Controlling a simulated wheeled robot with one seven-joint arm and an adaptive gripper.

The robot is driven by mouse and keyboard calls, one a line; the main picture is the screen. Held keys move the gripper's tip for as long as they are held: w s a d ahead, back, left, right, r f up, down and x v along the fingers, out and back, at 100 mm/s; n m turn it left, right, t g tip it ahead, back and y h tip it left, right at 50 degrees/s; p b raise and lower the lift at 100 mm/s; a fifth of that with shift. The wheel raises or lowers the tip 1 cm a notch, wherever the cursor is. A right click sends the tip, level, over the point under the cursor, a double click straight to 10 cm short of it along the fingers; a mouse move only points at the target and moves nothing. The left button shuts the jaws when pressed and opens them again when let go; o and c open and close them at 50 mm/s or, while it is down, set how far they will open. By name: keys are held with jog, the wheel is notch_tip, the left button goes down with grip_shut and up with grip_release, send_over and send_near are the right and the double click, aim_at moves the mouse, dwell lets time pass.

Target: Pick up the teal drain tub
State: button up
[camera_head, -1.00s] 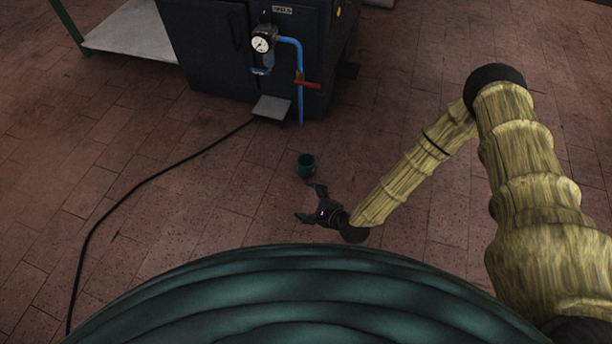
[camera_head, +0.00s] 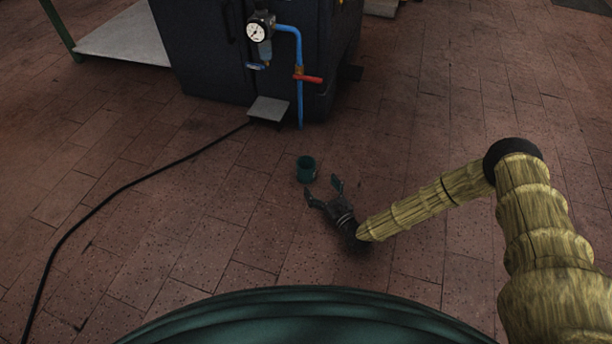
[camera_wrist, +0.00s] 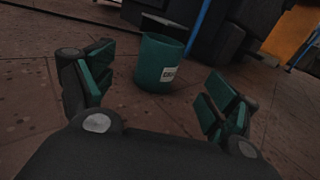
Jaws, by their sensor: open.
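The teal drain tub (camera_head: 306,169) stands upright on the brick floor in front of the press, below the blue pipe. In the wrist view the tub (camera_wrist: 158,66) shows a pale label on its right side and lies ahead of my gripper (camera_wrist: 156,92), between the lines of the two fingers. My gripper (camera_head: 322,190) is open and empty, just in front of the tub in the head view. The fingers with teal pads are spread on both sides and appear not to touch the tub.
The dark press cabinet (camera_head: 245,60) stands behind the tub, with a gauge (camera_head: 257,31), blue pipe (camera_head: 300,110), red lever (camera_head: 308,79) and grey pedal (camera_head: 268,108). A black cable (camera_head: 130,178) runs along the floor at left. The floor (camera_head: 430,120) at right is clear.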

aim_at(310, 175)
jog(key=b+x, duration=0.2)
jog(key=x, duration=0.3)
jog(key=shift+w+a, duration=0.1)
jog(key=shift+w, duration=0.1)
jog(key=shift+w+a+f+b, duration=0.25)
jog(key=shift+w+b, duration=0.15)
jog(key=shift+b, duration=0.15)
jog(key=shift+w+a+f+b, duration=0.2)
jog(key=shift+w+b, duration=0.25)
jog(key=shift+b, duration=0.1)
jog(key=b+x, duration=0.2)
jog(key=shift+w+a+f, duration=0.1)
jog(key=shift+w+f, duration=0.05)
jog(key=shift+w, duration=0.15)
jog(key=shift+w+a, duration=0.15)
jog(key=shift+w, duration=0.1)
jog(key=c, duration=1.1)
